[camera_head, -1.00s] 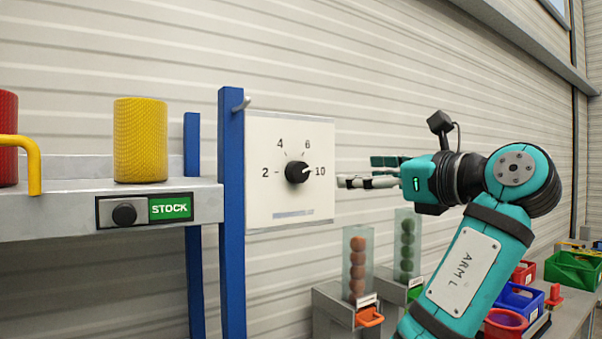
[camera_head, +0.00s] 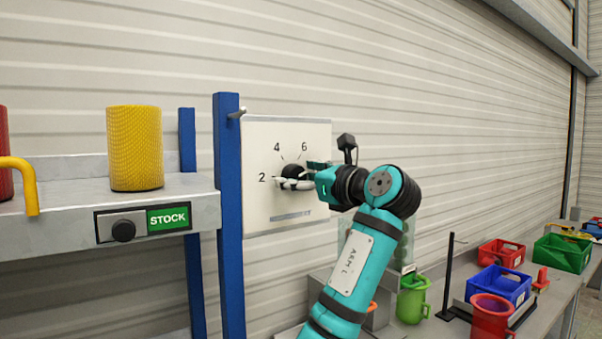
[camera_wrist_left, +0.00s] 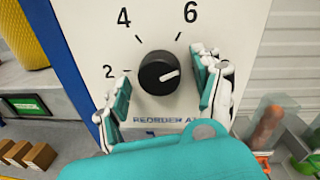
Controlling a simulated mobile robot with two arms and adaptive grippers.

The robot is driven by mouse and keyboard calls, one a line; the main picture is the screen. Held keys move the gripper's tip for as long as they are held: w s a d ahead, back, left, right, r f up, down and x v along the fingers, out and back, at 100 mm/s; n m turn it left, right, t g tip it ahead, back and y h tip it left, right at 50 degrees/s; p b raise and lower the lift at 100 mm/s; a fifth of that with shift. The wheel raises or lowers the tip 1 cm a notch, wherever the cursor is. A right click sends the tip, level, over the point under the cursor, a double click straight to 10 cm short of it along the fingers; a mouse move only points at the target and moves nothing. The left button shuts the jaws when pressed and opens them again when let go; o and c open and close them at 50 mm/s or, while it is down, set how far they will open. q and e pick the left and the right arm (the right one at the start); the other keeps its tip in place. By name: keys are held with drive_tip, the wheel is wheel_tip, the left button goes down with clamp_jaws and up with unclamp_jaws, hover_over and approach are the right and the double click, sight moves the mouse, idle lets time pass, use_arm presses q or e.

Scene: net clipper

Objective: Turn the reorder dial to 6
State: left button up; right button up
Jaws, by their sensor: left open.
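The reorder dial is a black round knob (camera_wrist_left: 158,73) on a white panel (camera_head: 262,205) fixed by a blue post. In the left wrist view its white pointer line aims right and slightly up, below the 6 and toward where my right-hand finger covers the panel. The numbers 2, 4 and 6 show; the 10 is hidden behind my gripper. My left gripper (camera_wrist_left: 162,84) is open, with one finger on each side of the knob and visible gaps between. In the head view the left gripper (camera_head: 296,182) covers the knob's lower part. My right gripper is not in view.
A bench at right holds red (camera_head: 500,254), blue (camera_head: 500,286) and green (camera_head: 563,253) bins and mugs.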

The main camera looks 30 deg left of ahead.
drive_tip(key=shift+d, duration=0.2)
use_arm(q)
drive_tip(key=shift+d, duration=0.15)
drive_tip(key=c, duration=1.2)
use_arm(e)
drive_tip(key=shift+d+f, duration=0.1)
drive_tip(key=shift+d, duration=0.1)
use_arm(q)
drive_tip(key=shift+n, duration=0.3)
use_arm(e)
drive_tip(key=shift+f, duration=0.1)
use_arm(q)
drive_tip(key=n+b, duration=0.1)
drive_tip(key=n, duration=0.3)
drive_tip(key=shift+n+h+b, duration=0.3)
drive_tip(key=shift+b, duration=0.1)
drive_tip(key=shift+r+n, duration=0.15)
drive_tip(key=shift+n, duration=0.75)
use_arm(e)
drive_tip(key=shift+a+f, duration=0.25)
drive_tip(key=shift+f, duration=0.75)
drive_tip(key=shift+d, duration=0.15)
use_arm(q)
drive_tip(key=o, duration=1.2)
